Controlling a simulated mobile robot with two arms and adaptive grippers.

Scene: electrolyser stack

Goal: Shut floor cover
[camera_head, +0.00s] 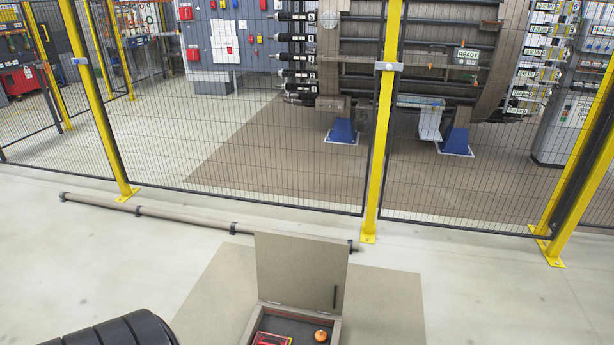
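The floor cover (292,268) is a beige hinged lid. It stands open, roughly upright, at the back of a shallow floor box, with a dark bar-like handle (334,297) near its right edge. The box's rim (330,327) shows at the bottom of the view, and its front is cut off by the frame. Inside the box are a red item (270,339) and an orange round knob (320,336) on a dark bottom. Neither of my grippers is in view.
A beige mat (395,300) surrounds the box. Behind it a pipe (180,217) runs along the floor before a mesh fence with yellow posts (382,130). The electrolyser stack stands beyond the fence. A black ribbed rounded part sits at lower left. Floor on both sides is clear.

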